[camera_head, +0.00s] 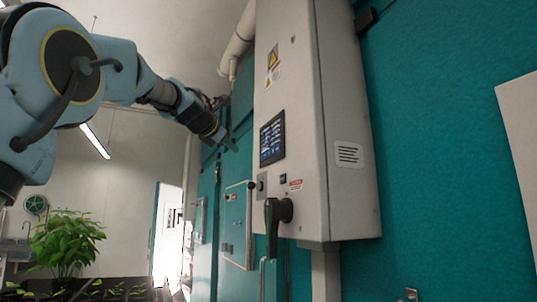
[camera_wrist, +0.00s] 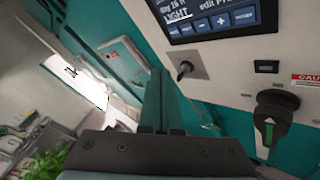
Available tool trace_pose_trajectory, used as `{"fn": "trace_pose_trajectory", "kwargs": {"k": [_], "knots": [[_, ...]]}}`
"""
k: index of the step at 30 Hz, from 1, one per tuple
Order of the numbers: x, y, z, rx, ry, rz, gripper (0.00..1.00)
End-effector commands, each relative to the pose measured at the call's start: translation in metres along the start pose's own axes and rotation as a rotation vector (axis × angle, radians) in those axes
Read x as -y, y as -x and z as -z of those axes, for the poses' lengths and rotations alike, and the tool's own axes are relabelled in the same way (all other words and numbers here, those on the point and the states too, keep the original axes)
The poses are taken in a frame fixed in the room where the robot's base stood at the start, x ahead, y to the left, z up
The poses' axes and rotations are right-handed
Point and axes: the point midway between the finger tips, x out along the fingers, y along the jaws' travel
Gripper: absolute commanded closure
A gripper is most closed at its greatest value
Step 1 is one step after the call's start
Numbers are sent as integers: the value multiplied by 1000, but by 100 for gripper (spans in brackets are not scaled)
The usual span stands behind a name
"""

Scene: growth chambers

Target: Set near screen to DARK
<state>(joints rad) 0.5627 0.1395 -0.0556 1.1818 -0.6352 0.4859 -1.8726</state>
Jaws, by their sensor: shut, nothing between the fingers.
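The near screen (camera_head: 272,139) is a dark display on the front of a tall white control cabinet. In the wrist view the screen (camera_wrist: 212,18) is cut off by the top edge. It shows "day 16 h", "LIGHT" and "edit" text above a row of blue buttons, including minus (camera_wrist: 199,24) and plus (camera_wrist: 222,19). My gripper (camera_head: 229,146) is shut and empty, to the left of the screen and apart from it. In the wrist view my gripper's fingers (camera_wrist: 166,98) point up, below and left of the screen.
A black rotary handle (camera_head: 276,214) sticks out lower on the cabinet (camera_head: 291,60). Teal doors and walls (camera_head: 445,150) flank the cabinet. A green plant (camera_head: 65,243) stands at lower left. The space before the screen looks clear.

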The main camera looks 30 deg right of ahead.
Motion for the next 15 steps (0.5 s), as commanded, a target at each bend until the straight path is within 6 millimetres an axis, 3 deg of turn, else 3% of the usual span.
{"fn": "trace_pose_trajectory", "kwargs": {"k": [15], "knots": [[28, -40, -32, 0, -1, 4, 100]]}}
